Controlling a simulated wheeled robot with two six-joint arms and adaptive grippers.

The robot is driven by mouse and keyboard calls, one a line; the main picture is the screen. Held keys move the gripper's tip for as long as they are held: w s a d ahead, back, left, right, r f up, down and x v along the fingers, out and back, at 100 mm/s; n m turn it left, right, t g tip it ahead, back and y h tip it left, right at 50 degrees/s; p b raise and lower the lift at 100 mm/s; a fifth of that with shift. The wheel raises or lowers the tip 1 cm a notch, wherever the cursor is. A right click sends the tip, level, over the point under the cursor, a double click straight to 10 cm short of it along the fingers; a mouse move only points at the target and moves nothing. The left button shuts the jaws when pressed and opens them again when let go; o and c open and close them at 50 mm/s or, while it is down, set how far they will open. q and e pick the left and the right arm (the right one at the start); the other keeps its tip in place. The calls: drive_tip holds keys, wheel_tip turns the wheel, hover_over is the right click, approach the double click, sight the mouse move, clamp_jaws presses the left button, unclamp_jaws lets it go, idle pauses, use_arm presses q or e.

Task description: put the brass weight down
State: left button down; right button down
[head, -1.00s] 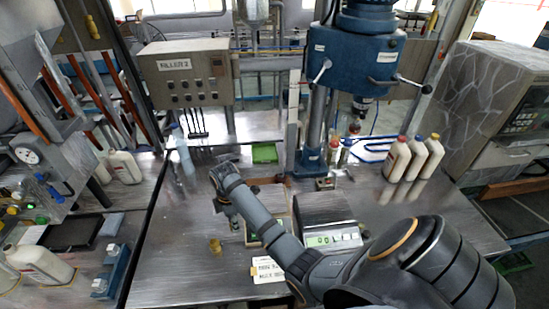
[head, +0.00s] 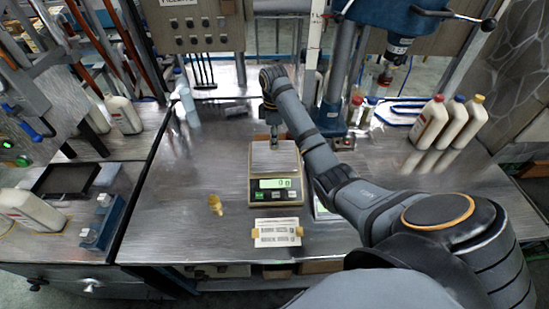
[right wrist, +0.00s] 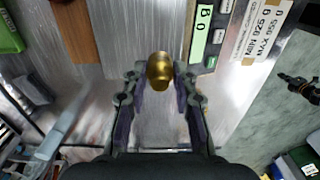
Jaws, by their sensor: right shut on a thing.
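The brass weight (right wrist: 160,72) is between the two fingers of my right gripper (right wrist: 158,75) in the right wrist view, which is shut on it. In the head view my right gripper (head: 274,138) points down at the far edge of the beige scale (head: 254,194); I cannot make out the weight there. The scale's green display is lit and also shows in the right wrist view (right wrist: 203,32). I cannot tell whether the weight touches the pan. My left gripper is not in view.
A small brass-yellow piece (head: 215,204) stands on the metal bench left of the scale. A printed card (head: 277,232) lies in front of the scale. Several white bottles (head: 430,122) stand at the right. The bench at left of the scale is mostly clear.

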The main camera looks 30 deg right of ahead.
drive_tip(key=w+f, duration=0.1)
drive_tip(key=d+f, duration=0.1)
drive_tip(key=w+f+p, duration=0.1)
drive_tip(key=f, duration=0.1)
drive_tip(key=shift+w+d, duration=0.3)
drive_tip(key=shift+d, duration=0.05)
drive_tip(key=shift+w+d+f, duration=0.2)
drive_tip(key=shift+w+f, duration=0.05)
drive_tip(key=shift+f, duration=0.15)
wheel_tip(320, 180, down, 3)
drive_tip(key=shift+f+p, duration=0.1)
drive_tip(key=shift+p, duration=0.55)
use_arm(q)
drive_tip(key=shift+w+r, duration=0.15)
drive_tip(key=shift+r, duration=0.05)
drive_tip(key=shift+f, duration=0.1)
use_arm(e)
drive_tip(key=shift+f, duration=0.2)
drive_tip(key=c, duration=1.1)
unclamp_jaws()
drive_tip(key=shift+o, duration=0.2)
